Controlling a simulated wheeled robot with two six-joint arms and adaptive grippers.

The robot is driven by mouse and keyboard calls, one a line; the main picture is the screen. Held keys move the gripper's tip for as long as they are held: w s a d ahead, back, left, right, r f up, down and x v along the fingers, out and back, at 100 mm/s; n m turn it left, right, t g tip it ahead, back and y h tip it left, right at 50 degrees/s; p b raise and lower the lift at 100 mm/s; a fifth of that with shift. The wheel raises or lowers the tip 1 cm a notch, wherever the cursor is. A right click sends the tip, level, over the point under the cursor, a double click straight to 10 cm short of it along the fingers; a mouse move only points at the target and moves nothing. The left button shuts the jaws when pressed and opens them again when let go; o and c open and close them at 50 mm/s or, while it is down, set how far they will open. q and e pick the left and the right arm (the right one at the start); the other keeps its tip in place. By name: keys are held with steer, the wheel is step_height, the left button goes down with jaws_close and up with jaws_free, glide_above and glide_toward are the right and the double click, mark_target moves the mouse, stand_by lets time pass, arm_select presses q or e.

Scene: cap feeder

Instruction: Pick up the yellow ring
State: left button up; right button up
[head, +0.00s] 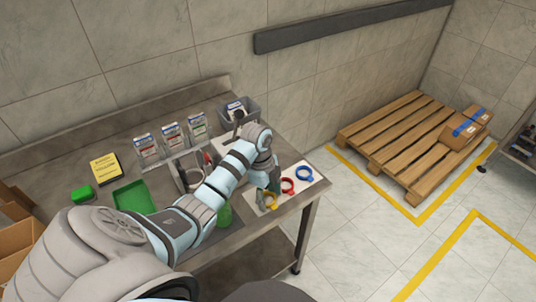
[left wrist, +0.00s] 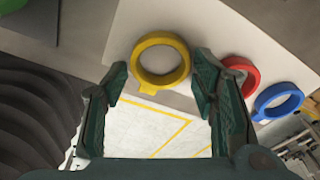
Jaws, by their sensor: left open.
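The yellow ring (left wrist: 160,80) lies on a white board (left wrist: 122,32) near the table's front edge. In the left wrist view it sits between and just beyond the open fingers of my left gripper (left wrist: 160,90). In the head view the yellow ring (head: 268,201) is partly hidden by my left gripper (head: 268,190), which reaches down over it. The gripper holds nothing. The red ring (left wrist: 240,74) and the blue ring (left wrist: 279,101) lie to its right on the same board. My right gripper is not in view.
A green bottle-like object (head: 224,215) stands left of the board. Several small boxes (head: 172,136) stand in a rack behind my arm, with a grey bin (head: 251,105) at the back. A green tray (head: 134,197) lies at left. Open floor lies beyond the table's right edge.

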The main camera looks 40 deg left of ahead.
arm_select(q)
steer(key=c, duration=0.6)
steer(key=shift+o, duration=0.2)
steer(key=shift+r, duration=0.1)
